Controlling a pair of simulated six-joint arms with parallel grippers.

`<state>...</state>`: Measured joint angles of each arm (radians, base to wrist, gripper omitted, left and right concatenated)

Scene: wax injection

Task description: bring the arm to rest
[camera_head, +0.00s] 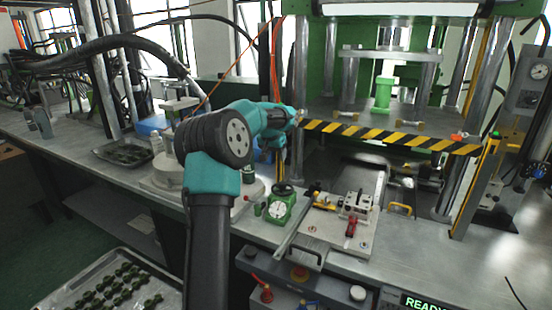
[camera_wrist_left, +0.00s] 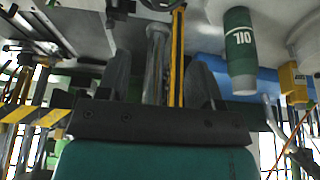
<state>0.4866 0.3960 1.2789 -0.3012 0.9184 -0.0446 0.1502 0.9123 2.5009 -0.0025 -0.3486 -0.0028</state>
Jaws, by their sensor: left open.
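My left arm, teal and dark grey, rises from the bottom middle of the head view and bends right toward the press. My left gripper (camera_head: 280,153) is small and partly hidden there, above the bench behind the green dial gauge (camera_head: 279,208). In the left wrist view, my left gripper (camera_wrist_left: 160,65) shows two dark fingers standing apart, with no object held between them. A green bottle marked OIL (camera_wrist_left: 240,50) appears beside the fingers, apart from them. My right gripper is not in view.
The green press (camera_head: 310,70) has a yellow-black striped bar (camera_head: 390,136) across its front. A metal fixture plate (camera_head: 318,232) with clamps lies right of the gauge. A tray of dark parts (camera_head: 72,273) is at lower left. The bench's right front (camera_head: 430,255) is clear.

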